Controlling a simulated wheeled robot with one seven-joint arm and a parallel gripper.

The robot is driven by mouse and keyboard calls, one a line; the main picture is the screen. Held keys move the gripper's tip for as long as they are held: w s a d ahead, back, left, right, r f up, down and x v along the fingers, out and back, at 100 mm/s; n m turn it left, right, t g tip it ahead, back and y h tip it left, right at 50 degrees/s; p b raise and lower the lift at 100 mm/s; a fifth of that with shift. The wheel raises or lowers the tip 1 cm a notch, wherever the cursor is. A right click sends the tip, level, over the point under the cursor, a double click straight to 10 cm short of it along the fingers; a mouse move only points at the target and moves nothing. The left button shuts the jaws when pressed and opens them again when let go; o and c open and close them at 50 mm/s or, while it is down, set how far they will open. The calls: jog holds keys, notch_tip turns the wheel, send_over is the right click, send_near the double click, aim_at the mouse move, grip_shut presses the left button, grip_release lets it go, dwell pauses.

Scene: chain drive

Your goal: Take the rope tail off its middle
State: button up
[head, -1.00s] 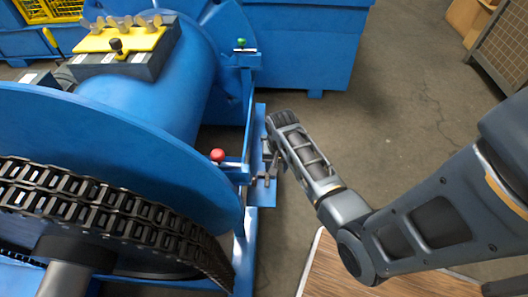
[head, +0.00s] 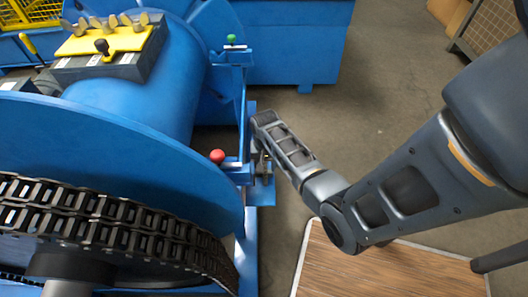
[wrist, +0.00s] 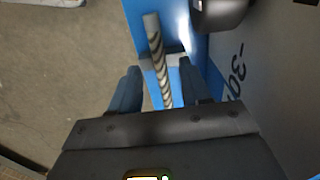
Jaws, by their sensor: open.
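The rope tail (wrist: 157,50) shows in the wrist view as a dark-and-light striped strand with a plain pale end at the top. It runs down the picture over a blue strip and passes a pale cross-piece behind it. My gripper (wrist: 159,67) is open, with one dark finger on each side of the strand. I cannot tell how far the fingers are above or around it. The lower part of the strand goes out of sight behind the gripper body. In the head view the end of my arm hides the fingers, and I cannot make out the rope there.
A big blue drum machine (head: 150,125) with a heavy black chain (head: 110,225) fills the left of the head view. A red knob (head: 217,156) and a green knob (head: 232,39) stand near my arm. Open floor (head: 375,110) lies to the right. A wooden board (head: 375,272) is below.

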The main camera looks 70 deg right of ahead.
notch_tip(320, 180, down, 2)
grip_shut()
dwell(0.6)
